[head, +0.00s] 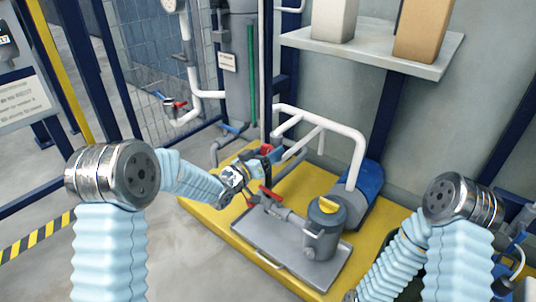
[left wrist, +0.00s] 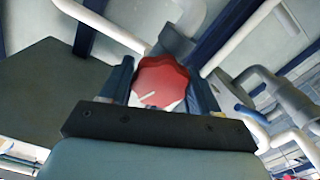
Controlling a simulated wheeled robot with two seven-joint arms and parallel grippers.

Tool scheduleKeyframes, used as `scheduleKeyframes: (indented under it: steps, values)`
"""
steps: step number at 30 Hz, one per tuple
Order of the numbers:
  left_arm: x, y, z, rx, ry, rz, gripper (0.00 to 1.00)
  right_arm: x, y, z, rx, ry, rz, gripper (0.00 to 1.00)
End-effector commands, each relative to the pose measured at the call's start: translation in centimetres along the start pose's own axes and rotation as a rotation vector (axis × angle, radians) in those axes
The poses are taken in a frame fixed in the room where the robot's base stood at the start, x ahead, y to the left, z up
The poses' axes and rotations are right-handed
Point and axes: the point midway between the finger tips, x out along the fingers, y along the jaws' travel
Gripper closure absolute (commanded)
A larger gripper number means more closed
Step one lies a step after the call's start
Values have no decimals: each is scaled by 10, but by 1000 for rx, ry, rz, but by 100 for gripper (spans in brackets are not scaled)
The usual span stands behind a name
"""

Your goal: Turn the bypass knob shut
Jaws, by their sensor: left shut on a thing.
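The red bypass knob (left wrist: 160,82) has a scalloped rim and a white line on its face. In the left wrist view it sits between the two blue fingers of my left gripper (left wrist: 162,90), which is shut on it. In the head view my left gripper (head: 262,156) reaches the pipework from the left, and only a bit of the red knob (head: 266,149) shows beside it. My right forearm comes down at the lower right of the head view; its gripper is outside the picture.
A red lever handle (head: 264,194) sits just below my left gripper. A grey pump-like canister (head: 323,230) stands on a grey tray (head: 268,250) over a yellow platform (head: 205,208). A white pipe (head: 358,150) arches behind. A shelf (head: 385,55) with boxes hangs above. Open floor lies front left.

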Motion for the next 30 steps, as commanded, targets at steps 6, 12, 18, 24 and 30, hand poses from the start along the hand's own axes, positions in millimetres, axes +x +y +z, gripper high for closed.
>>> scheduleKeyframes:
  steps: [6, 12, 18, 24, 30]
  values:
    - [0, 0, -1, -24, 2, 0, 69, 1, 0, 0, 0, 0, 0, 57]
    - [0, 0, -1, -25, 2, 0, 69, 1, 0, 0, 0, 0, 0, 57]
    - [0, 0, -1, -24, 1, 0, 25, 1, 0, 0, 0, 0, 0, 57]
    - [0, 0, 0, -24, 1, 0, 15, 1, 0, 0, 0, 0, 0, 57]
    - [-3, 0, -1, -24, 1, -1, 15, 0, 0, 0, 0, 0, 0, 57]
